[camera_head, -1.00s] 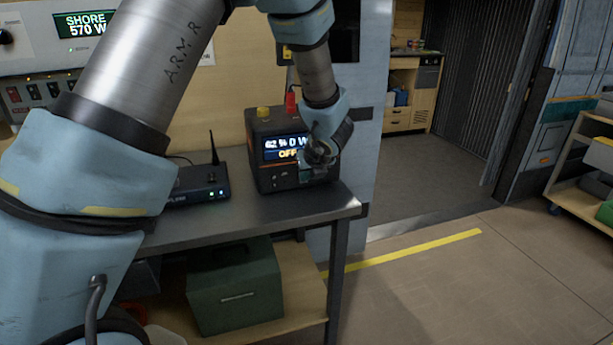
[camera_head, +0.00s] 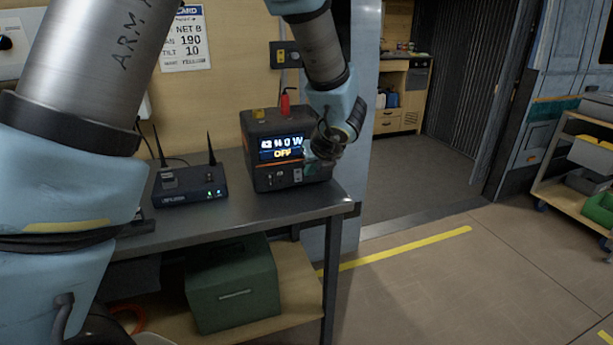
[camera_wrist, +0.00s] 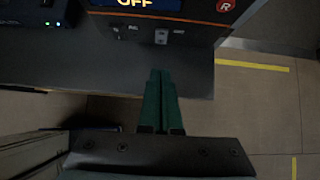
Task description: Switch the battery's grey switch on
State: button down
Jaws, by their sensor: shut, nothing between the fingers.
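The battery (camera_head: 258,177) is a dark box on the metal bench top, with a lit screen (camera_head: 281,147) reading OFF. Its front also shows at the top of the wrist view (camera_wrist: 195,38). A small grey switch (camera_wrist: 161,37) sits low on that front, between other small fittings; its position is too small to tell. My gripper (camera_wrist: 160,72) is shut and empty, its green fingers pointing at the battery front just below the switch in the wrist view. A gap or contact cannot be told. In the head view my gripper (camera_head: 308,154) covers the front's right part.
A black router (camera_head: 190,187) with two antennas stands left of the battery on the bench (camera_head: 290,207). A green box (camera_head: 233,290) is on the lower shelf. Open floor (camera_head: 430,270) with a yellow line lies to the right, before a shelf cart (camera_head: 570,160).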

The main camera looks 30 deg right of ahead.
jog(key=v, duration=0.4)
dwell(0.3)
jog(key=shift+s+a+f+g+p, duration=0.15)
jog(key=shift+f+g+p, duration=0.15)
jog(key=shift+f+p, duration=0.65)
jog(key=shift+r, duration=0.25)
